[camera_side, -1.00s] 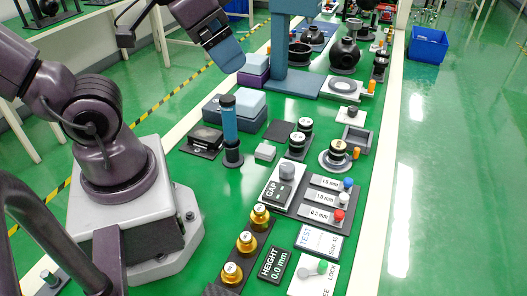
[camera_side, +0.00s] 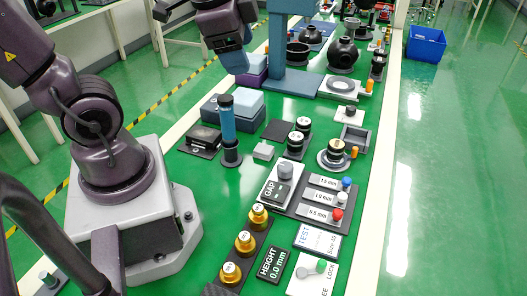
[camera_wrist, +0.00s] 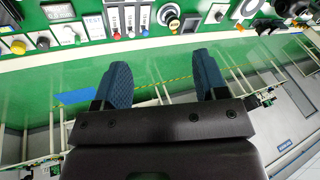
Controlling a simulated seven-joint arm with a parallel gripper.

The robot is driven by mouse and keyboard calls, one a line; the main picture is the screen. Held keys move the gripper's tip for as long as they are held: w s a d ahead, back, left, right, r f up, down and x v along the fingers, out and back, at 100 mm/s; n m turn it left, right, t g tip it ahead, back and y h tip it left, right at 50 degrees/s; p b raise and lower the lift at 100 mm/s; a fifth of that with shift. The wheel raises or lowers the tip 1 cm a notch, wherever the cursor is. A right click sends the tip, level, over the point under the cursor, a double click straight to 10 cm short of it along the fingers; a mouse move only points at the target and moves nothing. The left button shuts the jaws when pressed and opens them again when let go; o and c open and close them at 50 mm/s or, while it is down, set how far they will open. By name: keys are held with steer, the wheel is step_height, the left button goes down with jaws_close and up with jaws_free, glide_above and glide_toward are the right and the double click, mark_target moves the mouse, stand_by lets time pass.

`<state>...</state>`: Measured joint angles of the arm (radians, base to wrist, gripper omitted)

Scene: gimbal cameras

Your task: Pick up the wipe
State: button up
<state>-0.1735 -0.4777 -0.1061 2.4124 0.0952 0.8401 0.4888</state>
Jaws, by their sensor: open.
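I cannot tell for certain which thing is the wipe. A pale blue-grey block or folded stack (camera_side: 246,103) lies on a darker blue-grey base behind the upright blue cylinder. A similar pale piece (camera_side: 258,61) sits on a purple block (camera_side: 252,77) farther back, partly hidden by my gripper. My gripper (camera_side: 234,62) hangs at the back left of the bench, in front of the purple block in the picture. In the wrist view my gripper (camera_wrist: 160,65) shows two blue textured fingers wide apart, with nothing between them.
The blue column and base (camera_side: 292,82) stand just right of my gripper. An upright blue cylinder (camera_side: 228,125) with a black cap stands nearer. Gauge panels (camera_side: 320,197), gold knobs (camera_side: 245,242) and round dark fixtures (camera_side: 344,57) crowd the bench. Small green patches are bare.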

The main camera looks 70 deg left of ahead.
steer(key=w+a+f+m+g, duration=0.2)
steer(key=w+a+f+m, duration=0.2)
steer(key=m, duration=0.2)
steer(key=m+g+h, duration=0.2)
steer(key=m, duration=1.4)
glide_above(263, 149)
step_height(263, 149, down, 16)
step_height(263, 149, down, 13)
steer(key=shift+w+r, duration=0.1)
steer(key=c, duration=0.7)
steer(key=shift+r, duration=0.1)
step_height(263, 149, up, 18)
